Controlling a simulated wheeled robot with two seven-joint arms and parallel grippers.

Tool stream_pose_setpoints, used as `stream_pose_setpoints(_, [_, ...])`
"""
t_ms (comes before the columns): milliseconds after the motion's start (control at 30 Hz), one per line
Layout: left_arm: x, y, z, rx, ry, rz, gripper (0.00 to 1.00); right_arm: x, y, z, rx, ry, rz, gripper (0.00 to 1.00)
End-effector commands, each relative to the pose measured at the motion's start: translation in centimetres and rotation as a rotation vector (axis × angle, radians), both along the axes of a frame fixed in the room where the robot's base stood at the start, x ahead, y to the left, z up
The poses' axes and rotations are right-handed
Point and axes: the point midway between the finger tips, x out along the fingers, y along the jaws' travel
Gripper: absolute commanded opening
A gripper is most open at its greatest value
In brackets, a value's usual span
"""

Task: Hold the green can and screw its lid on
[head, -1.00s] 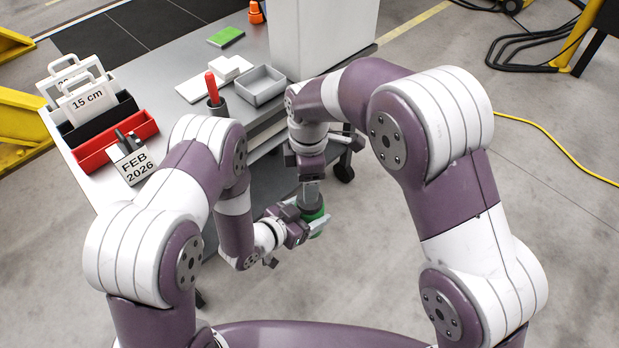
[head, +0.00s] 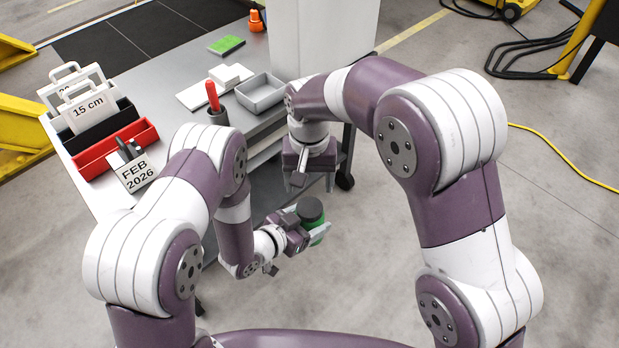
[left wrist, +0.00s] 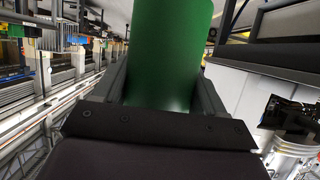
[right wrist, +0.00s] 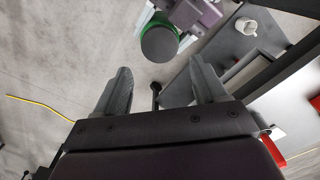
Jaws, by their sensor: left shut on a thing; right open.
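The green can (head: 319,234) is held off the cart, over the floor, and looks slightly tilted in the head view. Its dark grey lid (head: 310,208) sits on top; how tightly it sits I cannot tell. My left gripper (head: 309,236) is shut on the can's side. In the left wrist view the green can (left wrist: 170,50) stands between the fingers (left wrist: 163,90). My right gripper (head: 296,180) is open and empty above the can, apart from the lid. In the right wrist view the lid (right wrist: 159,44) shows beyond the open fingers (right wrist: 160,80).
The grey cart (head: 262,185) stands behind and left of the can. On it are a grey tray (head: 262,95), a red organiser (head: 95,158), a date block (head: 133,172) and a cup (head: 217,117) with a red-handled tool. Open floor (head: 400,235) lies to the right.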

Motion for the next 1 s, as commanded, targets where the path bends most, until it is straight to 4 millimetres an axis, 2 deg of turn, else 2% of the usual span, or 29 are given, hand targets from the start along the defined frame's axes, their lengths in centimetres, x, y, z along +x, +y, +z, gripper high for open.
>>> stream_pose_setpoints(500, [0.0, 0.0, 0.1, -0.001, -0.002, 0.0, 0.0, -0.1, 0.0, -7.1, -0.002, 0.003, 0.002, 0.71])
stream_pose_setpoints(667, [0.0, 0.0, 0.1, -0.001, -0.002, 0.0, 0.0, 0.0, 0.0, -7.8, 0.0, 0.001, 0.002, 0.71])
stream_pose_setpoints(900, [0.0, 0.0, 0.1, -0.001, -0.002, 0.0, 0.0, 0.0, 0.0, -7.9, 0.0, 0.001, 0.002, 0.71])
stream_pose_setpoints(967, [0.0, 0.0, 0.1, -0.001, -0.002, 0.0, 0.0, 0.0, 0.0, -7.9, 0.0, 0.001, 0.002, 0.55])
stream_pose_setpoints(1000, [0.0, 0.0, 0.1, -0.001, -0.002, 0.0, 0.0, 0.0, 0.0, -7.9, 0.0, 0.001, 0.002, 0.42])
